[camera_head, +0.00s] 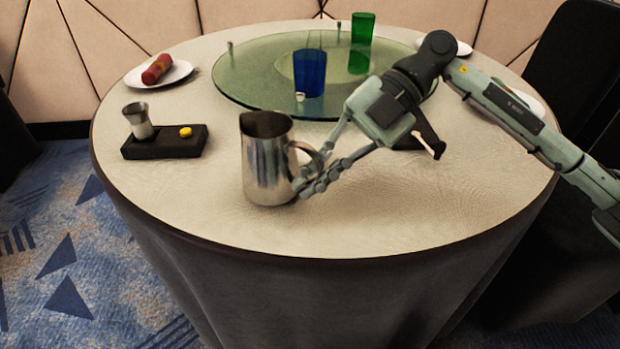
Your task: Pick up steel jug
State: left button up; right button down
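The steel jug (267,165) stands upright on the round table, near its front edge. Its spout side faces left and its handle faces right. My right gripper (312,184) comes in from the right, with its fingertips at the handle side of the jug. The fingers overlap the handle in the picture, and I cannot tell whether they grip it or only stand around or beside it. My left gripper is not in view.
A glass turntable (250,79) bears a blue glass (309,73) and a green glass (363,29) behind the jug. A dark block (163,146) with a small metal cup (138,121) stands left. A plate (178,75) holds a red roll (157,68). The table's front right is clear.

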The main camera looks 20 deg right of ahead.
aim_at(316, 156)
jog(key=shift+r, duration=0.9)
jog(key=shift+s+a+r, duration=0.1)
jog(key=shift+s+r, duration=0.05)
jog(key=shift+r, duration=0.7)
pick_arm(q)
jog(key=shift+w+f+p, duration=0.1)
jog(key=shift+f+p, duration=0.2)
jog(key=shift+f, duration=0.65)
pick_arm(e)
jog(key=s+a+r, duration=0.4)
jog(key=s+r, duration=0.2)
jog(key=s, duration=0.4)
jog(key=shift+a+r, duration=0.2)
jog(key=shift+r, duration=0.1)
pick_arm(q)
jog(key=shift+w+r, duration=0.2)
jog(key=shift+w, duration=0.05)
pick_arm(e)
jog(key=shift+s, duration=0.2)
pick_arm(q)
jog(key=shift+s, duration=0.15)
pick_arm(e)
jog(key=shift+a, duration=0.1)
